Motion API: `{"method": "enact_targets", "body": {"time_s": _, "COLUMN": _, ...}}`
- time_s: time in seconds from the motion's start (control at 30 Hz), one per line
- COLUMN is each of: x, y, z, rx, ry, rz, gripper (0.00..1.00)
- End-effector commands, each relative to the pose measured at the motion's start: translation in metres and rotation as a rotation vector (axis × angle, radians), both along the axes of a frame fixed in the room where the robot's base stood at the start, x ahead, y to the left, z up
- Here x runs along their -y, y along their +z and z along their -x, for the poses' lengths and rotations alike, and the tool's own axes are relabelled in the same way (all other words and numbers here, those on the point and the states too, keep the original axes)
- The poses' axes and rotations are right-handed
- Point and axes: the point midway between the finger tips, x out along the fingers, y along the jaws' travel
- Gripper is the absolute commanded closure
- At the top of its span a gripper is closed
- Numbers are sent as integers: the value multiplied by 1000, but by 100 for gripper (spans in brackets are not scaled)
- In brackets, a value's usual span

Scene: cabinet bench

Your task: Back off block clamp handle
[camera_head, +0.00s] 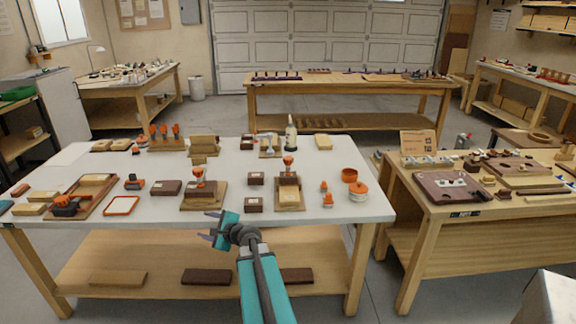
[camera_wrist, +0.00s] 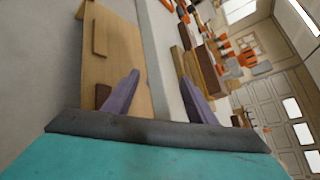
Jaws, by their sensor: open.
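Two wooden clamp fixtures stand near the front of the white-topped bench (camera_head: 345,208). The left fixture (camera_head: 205,200) has an orange handle (camera_head: 199,171) on top. The right fixture (camera_head: 289,200) has a similar orange handle (camera_head: 288,160). I cannot tell which one is the block clamp. My gripper (camera_head: 208,227) is open and empty, in front of the bench's front edge and just below the left fixture in the picture. In the wrist view its purple fingers (camera_wrist: 160,78) are spread apart, touching nothing; the view is tilted, with the bench edge running between them.
Dark blocks (camera_head: 167,188) and an orange-rimmed tray (camera_head: 122,206) lie left of the fixtures. Orange containers (camera_head: 359,192) stand at the right. A bottle (camera_head: 291,135) stands at the back. The lower shelf (camera_head: 160,265) holds several boards. A second bench (camera_head: 420,205) is to the right.

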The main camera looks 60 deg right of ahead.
Motion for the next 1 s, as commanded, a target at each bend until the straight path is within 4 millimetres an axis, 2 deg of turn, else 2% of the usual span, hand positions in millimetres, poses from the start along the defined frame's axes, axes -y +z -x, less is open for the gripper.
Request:
{"method": "enact_targets", "body": {"time_s": 0.03, "x": 30, "y": 14, "z": 9, "rx": 47, "ry": -73, "rz": -39, "gripper": 48}}
{"method": "enact_targets", "body": {"time_s": 0.2, "x": 116, "y": 60, "z": 50, "rx": 217, "ry": -305, "rz": -203, "gripper": 48}}
{"method": "enact_targets", "body": {"time_s": 0.27, "x": 146, "y": 73, "z": 68, "rx": 278, "ry": -382, "rz": -262, "gripper": 48}}
{"method": "enact_targets", "body": {"time_s": 0.4, "x": 208, "y": 100, "z": 118, "rx": 426, "ry": -550, "rz": -399, "gripper": 48}}
{"method": "enact_targets", "body": {"time_s": 0.5, "x": 242, "y": 113, "z": 152, "rx": 518, "ry": -644, "rz": -482, "gripper": 48}}
{"method": "enact_targets", "body": {"time_s": 0.6, "x": 265, "y": 121, "z": 179, "rx": 590, "ry": -711, "rz": -546, "gripper": 48}}
{"method": "enact_targets", "body": {"time_s": 0.7, "x": 279, "y": 126, "z": 196, "rx": 635, "ry": -750, "rz": -583, "gripper": 48}}
{"method": "enact_targets", "body": {"time_s": 0.8, "x": 284, "y": 128, "z": 202, "rx": 653, "ry": -766, "rz": -601, "gripper": 48}}
{"method": "enact_targets", "body": {"time_s": 1.0, "x": 284, "y": 128, "z": 203, "rx": 655, "ry": -767, "rz": -603, "gripper": 48}}
